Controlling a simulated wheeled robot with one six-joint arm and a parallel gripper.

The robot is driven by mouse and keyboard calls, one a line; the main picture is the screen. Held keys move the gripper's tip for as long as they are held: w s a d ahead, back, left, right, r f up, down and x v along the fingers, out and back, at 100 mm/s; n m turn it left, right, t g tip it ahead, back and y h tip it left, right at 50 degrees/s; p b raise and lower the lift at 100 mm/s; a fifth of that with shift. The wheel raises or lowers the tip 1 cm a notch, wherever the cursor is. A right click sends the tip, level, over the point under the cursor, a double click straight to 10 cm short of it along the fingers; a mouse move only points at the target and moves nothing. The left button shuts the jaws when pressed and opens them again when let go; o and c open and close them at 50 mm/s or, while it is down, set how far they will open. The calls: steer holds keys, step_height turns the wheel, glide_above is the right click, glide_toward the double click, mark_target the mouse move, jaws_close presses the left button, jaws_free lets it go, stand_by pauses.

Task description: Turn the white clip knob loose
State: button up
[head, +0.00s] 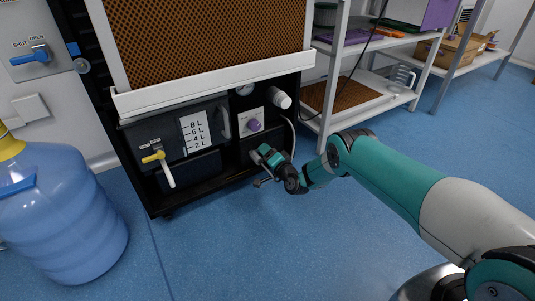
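A white, rounded knob (281,98) sticks out of the upper right of the black machine's front, beside a small round gauge (245,89). It looks like the white clip knob, but I cannot make out a clip on it. My gripper (261,171) is in front of the machine's lower right corner, below the white knob and apart from it. No object shows in it. Its fingers are small and dark here, so I cannot tell whether they are open or shut.
A purple knob (254,125) sits left of the white one. A tank (195,134) with litre marks and a yellow valve with a white lever (160,165) are further left. A blue water bottle (62,215) stands at left, shelving (329,90) at right. The blue floor ahead is clear.

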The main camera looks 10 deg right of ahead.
steer(key=shift+r, duration=0.1)
steer(key=p+v, duration=1.2)
steer(key=v, duration=0.5)
steer(key=shift+s, duration=0.2)
